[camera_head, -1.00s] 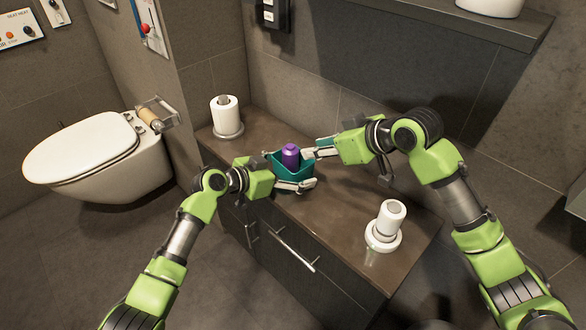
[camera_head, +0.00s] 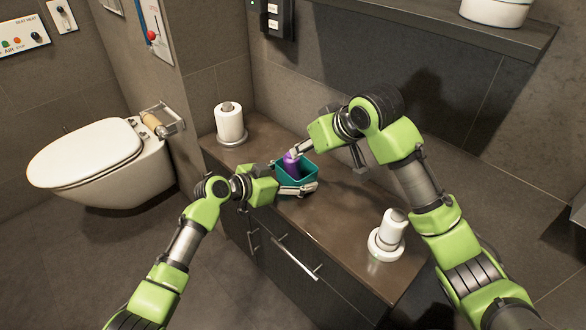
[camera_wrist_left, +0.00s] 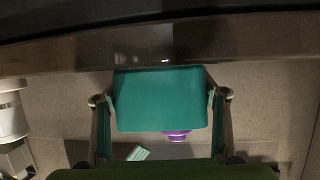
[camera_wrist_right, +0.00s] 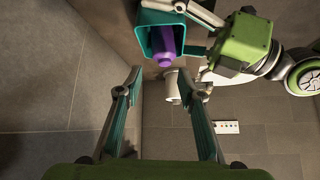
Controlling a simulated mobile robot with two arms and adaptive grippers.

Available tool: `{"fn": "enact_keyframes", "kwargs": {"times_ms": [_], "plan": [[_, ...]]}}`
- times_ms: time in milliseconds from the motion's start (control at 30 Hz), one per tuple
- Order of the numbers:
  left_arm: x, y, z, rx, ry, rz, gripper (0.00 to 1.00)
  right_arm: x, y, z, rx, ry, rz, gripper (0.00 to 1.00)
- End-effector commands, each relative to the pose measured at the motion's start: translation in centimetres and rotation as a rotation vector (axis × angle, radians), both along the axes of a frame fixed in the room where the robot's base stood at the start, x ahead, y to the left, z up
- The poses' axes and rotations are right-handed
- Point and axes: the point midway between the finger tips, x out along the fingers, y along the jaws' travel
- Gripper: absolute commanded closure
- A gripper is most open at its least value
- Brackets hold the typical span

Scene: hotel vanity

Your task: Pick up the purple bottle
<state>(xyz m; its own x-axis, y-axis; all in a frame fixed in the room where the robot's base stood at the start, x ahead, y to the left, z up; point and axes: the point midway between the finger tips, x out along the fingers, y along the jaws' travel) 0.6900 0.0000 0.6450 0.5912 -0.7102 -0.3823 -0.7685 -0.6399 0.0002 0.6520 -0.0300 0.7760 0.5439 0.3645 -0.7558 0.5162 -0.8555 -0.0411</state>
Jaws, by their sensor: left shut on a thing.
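The purple bottle (camera_head: 291,168) stands inside a teal open box (camera_head: 309,175) over the counter. In the right wrist view the bottle (camera_wrist_right: 163,46) is inside the box (camera_wrist_right: 148,18). My left gripper (camera_wrist_left: 160,98) is shut on the teal box, one finger on each side. Only a small purple part (camera_wrist_left: 177,135) shows past the box in the left wrist view. My right gripper (camera_wrist_right: 163,82) is open and empty, its fingers well apart. In the head view it is close to the bottle's top, partly overlapping it.
A white paper roll on a stand (camera_head: 229,124) is at the counter's far left end, another (camera_head: 388,235) near its right end. The brown counter (camera_head: 335,225) is bare between the box and the right roll. A toilet (camera_head: 100,160) stands at left, a wall shelf (camera_head: 430,22) above.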

Motion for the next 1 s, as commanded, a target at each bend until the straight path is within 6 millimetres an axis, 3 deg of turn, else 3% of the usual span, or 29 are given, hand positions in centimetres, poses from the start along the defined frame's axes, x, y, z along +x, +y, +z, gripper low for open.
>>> {"fn": "enact_keyframes", "kwargs": {"times_ms": [133,367,700,1000], "plan": [[0.0,0.1,-0.1,0.001,0.002,0.0,0.56,-0.1,2.0,2.0,-0.044,0.068,-0.158,0.65],[0.0,0.1,-0.1,0.002,0.002,0.001,0.56,-0.8,2.9,3.7,-0.087,0.115,-0.324,0.65],[0.0,0.1,-0.1,0.001,0.002,0.0,0.56,1.8,3.4,-0.6,-0.092,0.122,-0.346,0.65],[0.0,0.1,-0.1,0.001,0.002,0.0,0.56,3.0,3.7,-2.9,-0.092,0.121,-0.344,0.65]]}}
